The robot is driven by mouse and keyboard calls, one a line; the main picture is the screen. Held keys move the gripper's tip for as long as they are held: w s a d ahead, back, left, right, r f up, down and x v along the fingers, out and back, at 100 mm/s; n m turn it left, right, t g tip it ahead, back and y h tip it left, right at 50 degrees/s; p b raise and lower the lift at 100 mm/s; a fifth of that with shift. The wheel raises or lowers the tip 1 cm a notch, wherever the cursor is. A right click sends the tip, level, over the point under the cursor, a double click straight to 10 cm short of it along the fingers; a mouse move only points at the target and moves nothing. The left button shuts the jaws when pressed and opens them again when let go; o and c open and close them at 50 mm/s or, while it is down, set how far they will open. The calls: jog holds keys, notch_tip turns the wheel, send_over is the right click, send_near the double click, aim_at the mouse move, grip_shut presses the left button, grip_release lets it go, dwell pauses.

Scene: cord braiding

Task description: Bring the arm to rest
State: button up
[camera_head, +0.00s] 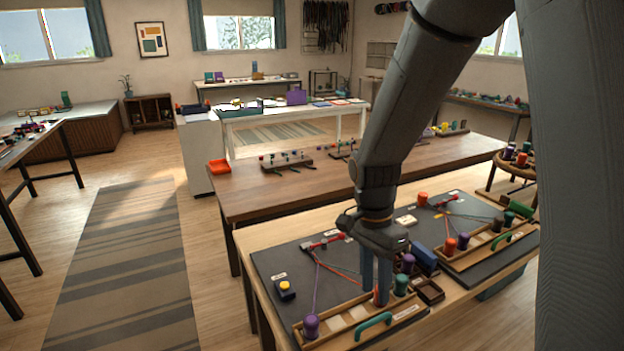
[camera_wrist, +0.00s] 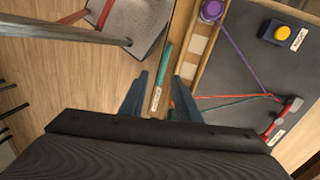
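My gripper (camera_head: 376,290) points down over the near wooden bobbin tray (camera_head: 338,323) on the dark mat. In the wrist view its two fingers (camera_wrist: 161,78) stand apart, with the teal handle (camera_wrist: 165,62) of the tray seen beyond the gap. An orange-red bobbin (camera_head: 380,298) is right at the fingertips in the head view; I cannot tell whether it touches them. A purple bobbin (camera_head: 311,326) stands at the tray's left end and a green bobbin (camera_head: 401,284) just right of the fingers. My arm reaches down from the upper right.
Cords run from the tray to a red clamp (camera_head: 322,242). A yellow button box (camera_head: 286,289) sits on the left of the mat. A blue box (camera_head: 425,258) and a second bobbin tray (camera_head: 480,250) are to the right. A brown table (camera_head: 250,190) stands behind.

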jog(key=s+d+r+n+t, duration=0.2)
jog(key=s+n, duration=0.4)
jog(key=n, duration=0.6)
jog(key=shift+s+d+r+t+y, duration=0.15)
jog(key=shift+d+t+y, duration=0.1)
jog(key=shift+t+y, duration=0.25)
dwell(0.6)
